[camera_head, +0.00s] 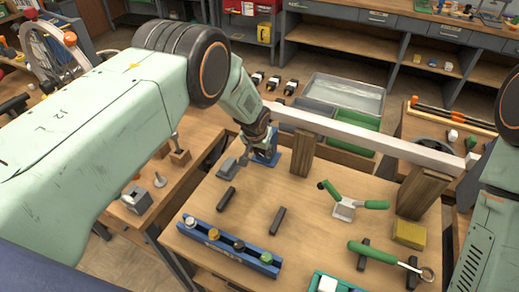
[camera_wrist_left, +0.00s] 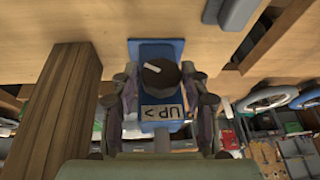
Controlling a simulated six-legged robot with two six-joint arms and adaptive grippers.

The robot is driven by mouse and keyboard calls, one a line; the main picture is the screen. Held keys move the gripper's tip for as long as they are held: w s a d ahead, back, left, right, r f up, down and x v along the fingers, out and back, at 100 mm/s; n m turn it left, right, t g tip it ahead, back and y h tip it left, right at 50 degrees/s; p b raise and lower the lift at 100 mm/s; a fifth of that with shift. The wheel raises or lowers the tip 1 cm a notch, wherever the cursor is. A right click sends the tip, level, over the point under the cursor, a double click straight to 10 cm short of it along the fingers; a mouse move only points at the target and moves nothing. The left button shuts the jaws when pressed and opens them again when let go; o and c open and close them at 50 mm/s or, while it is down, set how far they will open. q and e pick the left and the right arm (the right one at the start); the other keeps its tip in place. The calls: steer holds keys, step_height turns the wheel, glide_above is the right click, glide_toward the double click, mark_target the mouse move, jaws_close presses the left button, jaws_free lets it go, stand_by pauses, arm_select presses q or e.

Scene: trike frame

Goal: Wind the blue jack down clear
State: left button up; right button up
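The blue jack (camera_head: 267,157) stands on the workbench beside the left wooden post (camera_head: 302,152), near the left end of the long pale beam (camera_head: 370,142). In the left wrist view the jack (camera_wrist_left: 157,50) shows a dark round knob (camera_wrist_left: 160,78) with a white mark pointing up-left, and an "UP >" label (camera_wrist_left: 160,114). My left gripper (camera_head: 262,142) is at the jack. In the left wrist view its fingers (camera_wrist_left: 160,84) are apart, one on each side of the knob, with a narrow gap showing. Any contact is unclear. My right gripper is out of view.
The right wooden post (camera_head: 422,192) stands under the beam's other end. A grey block (camera_head: 229,167) and dark bars (camera_head: 277,220) lie close by. A blue rack (camera_head: 228,246), green-handled clamp (camera_head: 344,208), yellow block (camera_head: 409,233) and green-handled tool (camera_head: 372,252) occupy the front and right.

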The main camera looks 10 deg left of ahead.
arm_select(q)
steer(key=shift+a, duration=0.1)
steer(key=shift+c, duration=1.3)
steer(key=c, duration=0.4)
steer(key=shift+o, duration=0.2)
steer(key=shift+r+h+p, duration=0.1)
steer(key=shift+h+p, duration=0.5)
steer(key=shift+p, duration=0.45)
steer(key=shift+a, duration=0.1)
steer(key=shift+h, duration=0.4)
steer(key=shift+g, duration=0.3)
steer(key=shift+w+n+h, duration=0.1)
steer(key=shift+n+h, duration=0.2)
